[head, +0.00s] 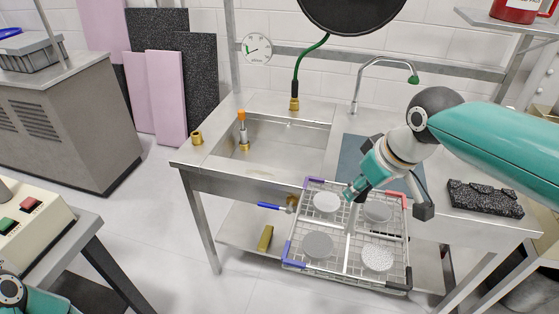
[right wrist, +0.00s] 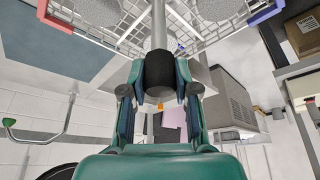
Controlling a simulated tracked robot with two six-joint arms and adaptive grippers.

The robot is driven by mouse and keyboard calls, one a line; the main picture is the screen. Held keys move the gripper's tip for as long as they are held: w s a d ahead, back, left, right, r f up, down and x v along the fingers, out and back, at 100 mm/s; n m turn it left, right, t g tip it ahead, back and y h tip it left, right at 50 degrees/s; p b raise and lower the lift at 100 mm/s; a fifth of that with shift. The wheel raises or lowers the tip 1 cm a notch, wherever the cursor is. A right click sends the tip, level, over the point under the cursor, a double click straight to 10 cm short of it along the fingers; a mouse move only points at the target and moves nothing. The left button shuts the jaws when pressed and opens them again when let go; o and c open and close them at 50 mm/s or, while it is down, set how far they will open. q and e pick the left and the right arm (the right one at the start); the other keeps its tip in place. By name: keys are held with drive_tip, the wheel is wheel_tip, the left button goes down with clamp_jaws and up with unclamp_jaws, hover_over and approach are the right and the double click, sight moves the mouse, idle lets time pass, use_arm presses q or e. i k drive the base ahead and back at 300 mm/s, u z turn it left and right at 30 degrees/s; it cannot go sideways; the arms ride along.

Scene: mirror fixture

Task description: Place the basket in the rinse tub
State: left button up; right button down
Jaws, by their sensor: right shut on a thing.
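The basket (head: 346,240) is a wire frame with coloured corners and a middle post, and it carries several round discs. In the head view it hangs in front of the bench's front edge, right of the rinse tub. My right gripper (head: 353,194) is shut on the dark grip of the basket's post; the right wrist view shows this grip (right wrist: 159,70) between the fingers and the basket's wires (right wrist: 110,43) beyond. The rinse tub (head: 285,148) is a steel basin sunk in the bench, with an orange-topped standpipe (head: 242,128) at its left. My left gripper is not in view.
A green-tipped tap (head: 382,66) rises behind the tub's right side. A brass fitting (head: 197,138) stands on the left rim. A black block (head: 484,199) lies on the bench at right. A blue-handled valve (head: 275,206) sits under the tub.

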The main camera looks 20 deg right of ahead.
sight(288, 167)
drive_tip(key=i, duration=1.55)
drive_tip(key=z, duration=0.05)
